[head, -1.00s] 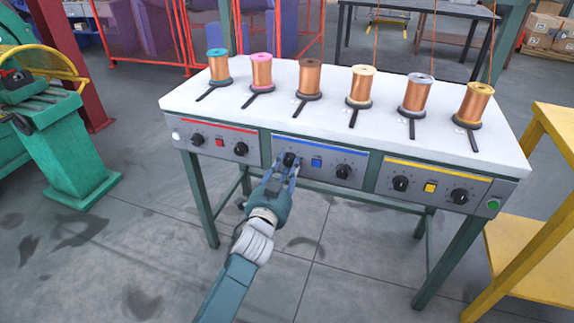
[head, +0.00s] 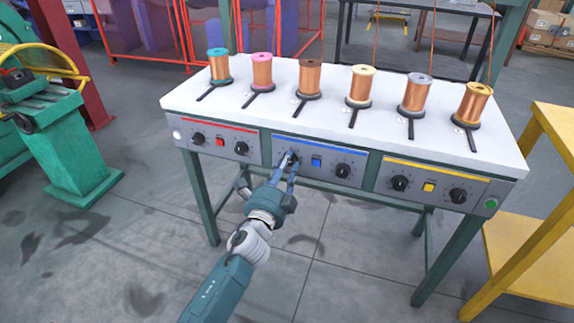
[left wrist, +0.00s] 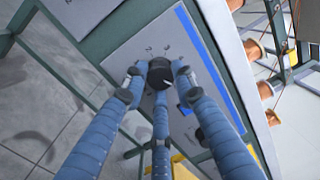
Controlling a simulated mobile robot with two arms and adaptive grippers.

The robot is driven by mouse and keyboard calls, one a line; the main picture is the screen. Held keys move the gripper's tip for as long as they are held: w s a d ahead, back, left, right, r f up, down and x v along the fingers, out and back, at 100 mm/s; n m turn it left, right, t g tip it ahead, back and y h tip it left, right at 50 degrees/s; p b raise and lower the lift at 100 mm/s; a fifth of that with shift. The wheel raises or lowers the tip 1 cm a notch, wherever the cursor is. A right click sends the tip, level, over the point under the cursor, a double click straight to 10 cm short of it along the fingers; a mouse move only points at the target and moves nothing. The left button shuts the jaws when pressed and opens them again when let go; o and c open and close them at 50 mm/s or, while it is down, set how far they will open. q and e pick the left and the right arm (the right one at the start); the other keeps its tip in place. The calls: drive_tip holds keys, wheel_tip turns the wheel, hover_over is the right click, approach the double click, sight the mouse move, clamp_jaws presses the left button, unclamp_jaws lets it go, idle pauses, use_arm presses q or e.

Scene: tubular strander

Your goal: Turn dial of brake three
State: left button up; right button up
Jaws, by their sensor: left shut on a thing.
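The dial (left wrist: 160,74) is a round black knob on the left half of the blue-striped panel (head: 318,150). My left gripper (head: 290,158) reaches up to it from the lower left. My right gripper is not in view.
A red-striped panel (head: 218,128) is to the left and a yellow-striped panel (head: 440,167) to the right. Several copper spools stand on the white tabletop (head: 330,118). A yellow stand (head: 550,145) is close at the right. The floor in front is open.

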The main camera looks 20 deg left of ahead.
use_arm(q)
drive_tip(key=m, duration=0.4)
drive_tip(key=shift+a, duration=0.15)
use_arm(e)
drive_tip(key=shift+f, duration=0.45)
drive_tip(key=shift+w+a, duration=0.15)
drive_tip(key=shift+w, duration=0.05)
use_arm(q)
drive_tip(key=o, duration=1.2)
drive_tip(key=shift+c, duration=0.2)
